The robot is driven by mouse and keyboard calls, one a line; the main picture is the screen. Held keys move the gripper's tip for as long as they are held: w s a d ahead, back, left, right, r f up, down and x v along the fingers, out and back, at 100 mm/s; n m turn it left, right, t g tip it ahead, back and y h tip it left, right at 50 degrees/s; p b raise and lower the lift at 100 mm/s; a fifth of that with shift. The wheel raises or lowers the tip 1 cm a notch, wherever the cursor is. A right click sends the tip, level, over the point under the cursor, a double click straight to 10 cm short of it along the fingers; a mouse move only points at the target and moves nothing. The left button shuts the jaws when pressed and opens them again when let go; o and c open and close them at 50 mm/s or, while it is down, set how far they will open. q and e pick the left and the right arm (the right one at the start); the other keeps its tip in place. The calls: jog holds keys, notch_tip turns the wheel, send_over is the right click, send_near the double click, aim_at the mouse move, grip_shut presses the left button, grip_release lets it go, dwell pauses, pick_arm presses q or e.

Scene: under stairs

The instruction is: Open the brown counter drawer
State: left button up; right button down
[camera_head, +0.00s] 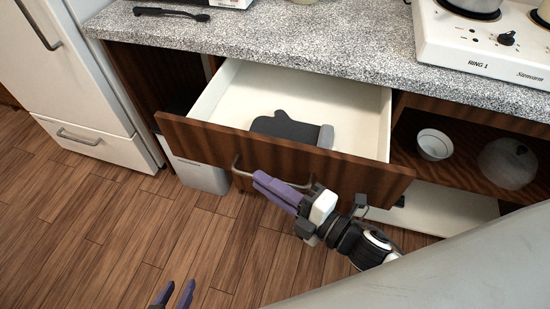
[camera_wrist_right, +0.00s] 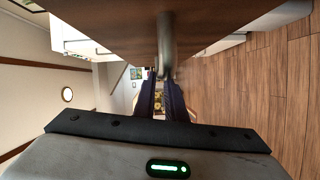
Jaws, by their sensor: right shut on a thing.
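The brown counter drawer (camera_head: 290,157) is pulled well out from under the counter, showing its white inside. A dark oven mitt or similar flat item (camera_head: 284,128) lies in it. A grey metal bar handle (camera_head: 238,165) is on the drawer's front. My right gripper (camera_head: 268,184) is at the handle, with its purple fingers shut on it; the handle also shows in the right wrist view (camera_wrist_right: 166,45), running to the fingers (camera_wrist_right: 161,98). My left gripper (camera_head: 174,291) shows only its fingertips at the bottom of the head view, apart, open and empty.
A speckled grey countertop (camera_head: 300,38) runs above the drawer, with a white cooktop (camera_head: 470,45) at the right. An open shelf with a white bowl (camera_head: 434,145) is right of the drawer. A white fridge (camera_head: 75,80) stands at the left. The wooden floor in front is clear.

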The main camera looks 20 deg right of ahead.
jog(key=shift+s+a+f, duration=0.35)
jog(key=shift+s+f, duration=0.1)
jog(key=shift+s, duration=0.25)
jog(key=c, duration=1.8)
grip_release()
jog(key=shift+w, duration=0.15)
jog(key=shift+r, duration=0.1)
jog(key=shift+r, duration=0.1)
jog(key=v, duration=1)
jog(key=shift+b, duration=0.35)
jog(key=shift+d, duration=0.1)
